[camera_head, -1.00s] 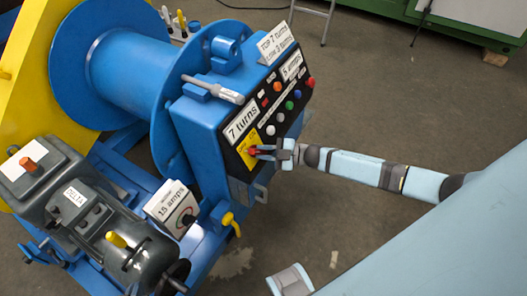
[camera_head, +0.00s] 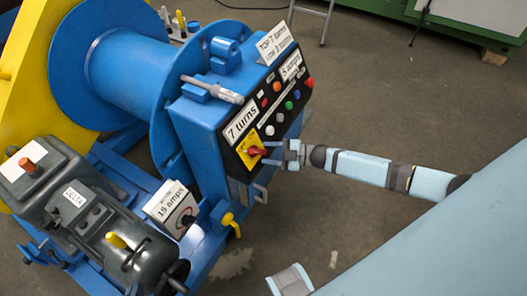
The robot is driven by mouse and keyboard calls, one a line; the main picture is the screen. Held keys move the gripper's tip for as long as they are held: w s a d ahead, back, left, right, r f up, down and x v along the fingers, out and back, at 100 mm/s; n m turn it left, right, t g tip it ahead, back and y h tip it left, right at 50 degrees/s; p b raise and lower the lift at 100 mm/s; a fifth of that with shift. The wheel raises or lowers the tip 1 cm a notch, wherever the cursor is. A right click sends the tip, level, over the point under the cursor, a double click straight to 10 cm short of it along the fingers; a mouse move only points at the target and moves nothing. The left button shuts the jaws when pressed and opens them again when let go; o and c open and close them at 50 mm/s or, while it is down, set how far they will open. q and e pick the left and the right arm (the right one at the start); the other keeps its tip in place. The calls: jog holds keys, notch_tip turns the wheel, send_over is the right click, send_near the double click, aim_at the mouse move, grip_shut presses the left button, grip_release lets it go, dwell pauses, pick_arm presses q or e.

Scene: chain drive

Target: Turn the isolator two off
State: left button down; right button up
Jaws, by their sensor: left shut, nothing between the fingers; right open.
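A red rotary switch (camera_head: 257,151) sits on a yellow plate (camera_head: 243,149) at the lower left of the control box's black front panel. I cannot read a label that names it isolator two. My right gripper (camera_head: 272,153) reaches in from the right and faces the switch. Its fingers are open, with the tips close to the right side of the knob. I cannot tell whether they touch it. The knob now shows clear of the fingers and looks roughly level. My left gripper is not visible.
Above the switch, the panel (camera_head: 284,104) carries several coloured buttons. A smaller box (camera_head: 172,207) with a dark knob and a "15 amps" label stands lower left. A blue drum (camera_head: 125,75) and a grey motor (camera_head: 85,215) are at left.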

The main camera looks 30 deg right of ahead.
jog(key=v, duration=1.1)
jog(key=shift+s+d, duration=0.2)
jog(key=shift+d, duration=0.15)
jog(key=shift+r, duration=0.1)
